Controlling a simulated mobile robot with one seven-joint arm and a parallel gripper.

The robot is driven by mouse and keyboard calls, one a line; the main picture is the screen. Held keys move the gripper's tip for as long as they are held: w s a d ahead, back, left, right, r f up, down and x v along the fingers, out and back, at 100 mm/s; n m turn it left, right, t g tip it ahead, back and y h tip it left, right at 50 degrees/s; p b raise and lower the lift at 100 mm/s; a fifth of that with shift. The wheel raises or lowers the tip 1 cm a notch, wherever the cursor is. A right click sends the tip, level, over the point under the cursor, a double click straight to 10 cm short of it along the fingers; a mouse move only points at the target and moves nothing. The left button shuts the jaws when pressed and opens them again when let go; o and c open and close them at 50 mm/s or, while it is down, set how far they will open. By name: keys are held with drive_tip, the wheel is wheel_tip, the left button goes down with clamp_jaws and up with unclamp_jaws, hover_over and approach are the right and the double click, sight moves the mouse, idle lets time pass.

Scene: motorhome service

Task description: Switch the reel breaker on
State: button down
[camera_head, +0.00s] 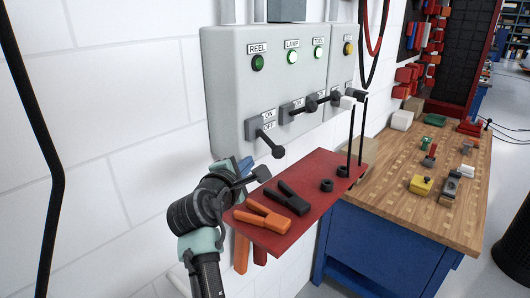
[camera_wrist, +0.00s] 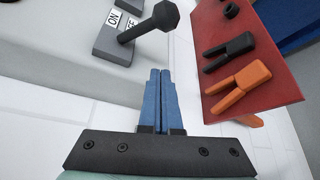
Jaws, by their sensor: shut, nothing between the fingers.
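The reel breaker is a dark lever with a round knob (camera_head: 278,151) on the grey panel (camera_head: 225,90), under the REEL label. Its lever slants down and outward, toward the OFF side of its ON/OFF plate. In the wrist view the knob (camera_wrist: 166,15) stands ahead of my fingertips, with a gap between. The REEL light (camera_head: 258,62) is darker green than the bright LAMP light (camera_head: 292,57). My gripper (camera_wrist: 160,72) is shut and empty, its blue fingers together. In the head view the blue fingers (camera_head: 246,164) show below and left of the knob, partly hidden by my wrist.
A red shelf (camera_head: 262,238) with orange pliers (camera_head: 262,217), black pliers (camera_head: 293,199) and dark rings lies right of my gripper. The LAMP and TOOL levers (camera_head: 311,103) stick out right of the reel lever. A wooden-topped bench (camera_head: 395,190) stands further right.

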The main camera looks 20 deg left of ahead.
sight(271, 146)
drive_tip(key=w+d+p, duration=0.1)
drive_tip(key=p, duration=0.1)
drive_tip(key=w+d+r+p, duration=0.1)
drive_tip(key=w+d, duration=0.1)
drive_tip(key=shift+d+p, duration=0.1)
drive_tip(key=shift+p, duration=0.3)
drive_tip(key=shift+w, duration=0.2)
idle(0.3)
